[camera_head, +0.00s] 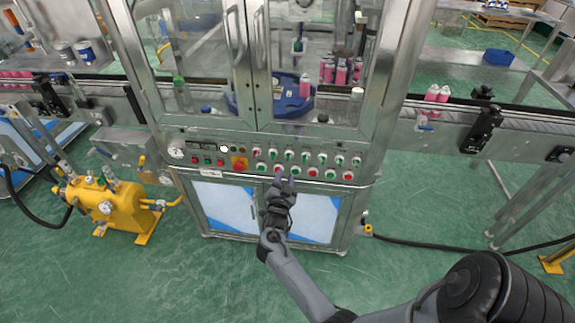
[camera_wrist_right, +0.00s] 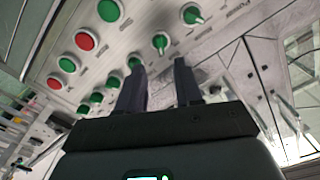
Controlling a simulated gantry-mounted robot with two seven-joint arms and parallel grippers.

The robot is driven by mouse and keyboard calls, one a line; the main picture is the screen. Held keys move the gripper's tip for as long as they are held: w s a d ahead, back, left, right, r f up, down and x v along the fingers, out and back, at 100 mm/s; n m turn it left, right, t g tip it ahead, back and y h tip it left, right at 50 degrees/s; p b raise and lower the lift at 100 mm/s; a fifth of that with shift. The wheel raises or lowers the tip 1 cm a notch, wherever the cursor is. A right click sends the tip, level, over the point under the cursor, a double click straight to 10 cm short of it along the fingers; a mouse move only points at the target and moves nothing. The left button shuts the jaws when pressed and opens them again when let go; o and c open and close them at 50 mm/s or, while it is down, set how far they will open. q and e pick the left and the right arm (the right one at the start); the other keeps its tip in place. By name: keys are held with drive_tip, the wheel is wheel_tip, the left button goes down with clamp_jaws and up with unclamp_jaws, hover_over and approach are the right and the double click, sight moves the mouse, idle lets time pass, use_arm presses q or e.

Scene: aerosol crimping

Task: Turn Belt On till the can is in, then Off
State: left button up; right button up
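The crimping machine's control panel (camera_head: 213,157) carries rows of green and red buttons and green selector knobs; its labels are too small to read. My right gripper (camera_head: 285,177) is in front of the panel's lower row. In the right wrist view, its two dark fingers (camera_wrist_right: 160,70) are apart with nothing between them. A green knob (camera_wrist_right: 160,43) lies just beyond the gap; contact cannot be told. My left gripper is not in view.
A red emergency button on a yellow plate (camera_head: 239,163) sits left of the gripper. A yellow pump unit (camera_head: 108,203) stands on the floor at left. Glass doors (camera_head: 275,60) close the machine's front above the panel. Green floor in front is mostly clear.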

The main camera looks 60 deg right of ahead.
sight(288, 160)
drive_tip(key=b+x, duration=0.1)
drive_tip(key=x, duration=0.7)
clamp_jaws()
